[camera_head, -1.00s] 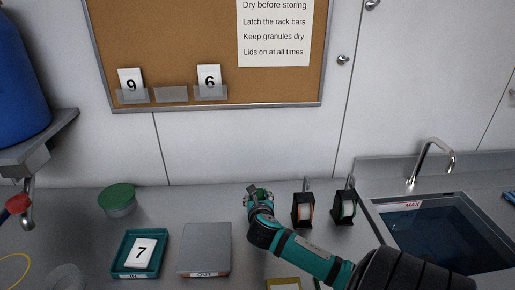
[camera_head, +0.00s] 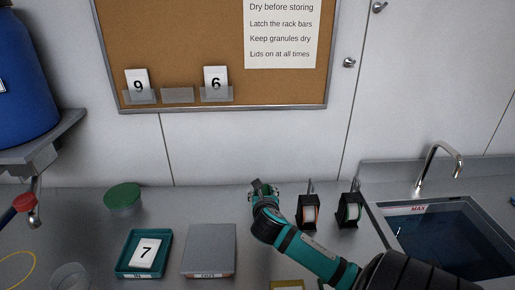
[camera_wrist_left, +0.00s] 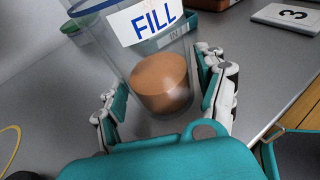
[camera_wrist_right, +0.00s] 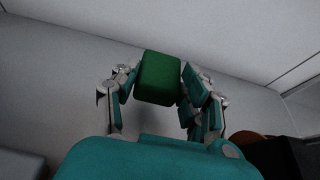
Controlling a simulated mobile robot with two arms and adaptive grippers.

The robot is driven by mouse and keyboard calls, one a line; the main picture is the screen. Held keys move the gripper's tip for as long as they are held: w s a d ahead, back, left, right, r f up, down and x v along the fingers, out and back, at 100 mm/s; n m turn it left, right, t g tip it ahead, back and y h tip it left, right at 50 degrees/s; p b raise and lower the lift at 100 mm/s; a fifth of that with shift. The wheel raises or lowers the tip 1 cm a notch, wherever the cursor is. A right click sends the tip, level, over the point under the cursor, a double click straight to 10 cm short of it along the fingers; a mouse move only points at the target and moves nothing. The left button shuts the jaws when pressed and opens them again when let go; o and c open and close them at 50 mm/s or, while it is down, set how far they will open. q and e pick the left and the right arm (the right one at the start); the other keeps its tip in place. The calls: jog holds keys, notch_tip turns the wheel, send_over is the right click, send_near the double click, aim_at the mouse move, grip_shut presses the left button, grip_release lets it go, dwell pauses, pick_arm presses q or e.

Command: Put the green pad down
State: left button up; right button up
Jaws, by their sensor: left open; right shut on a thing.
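My right gripper (camera_wrist_right: 155,85) is shut on the green pad (camera_wrist_right: 158,78), which sits between its fingertips. In the head view the right gripper (camera_head: 263,188) is near the back of the counter, left of two black holders; whether the pad touches the counter cannot be told. My left gripper (camera_wrist_left: 165,95) is open, its fingers on either side of a clear cup marked FILL (camera_wrist_left: 145,55) with brown contents (camera_wrist_left: 160,82). The left arm is outside the head view.
A grey tray (camera_head: 208,248), a teal tray (camera_head: 126,262) with card 7 and a green-lidded tub (camera_head: 123,197) stand left.

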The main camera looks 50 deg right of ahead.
jog(key=shift+f, duration=2.1)
jog(key=o, duration=1)
jog(key=shift+f, duration=0.15)
jog(key=shift+r, duration=0.2)
jog(key=v, duration=1.2)
jog(key=shift+f, duration=0.15)
jog(key=shift+o, duration=0.2)
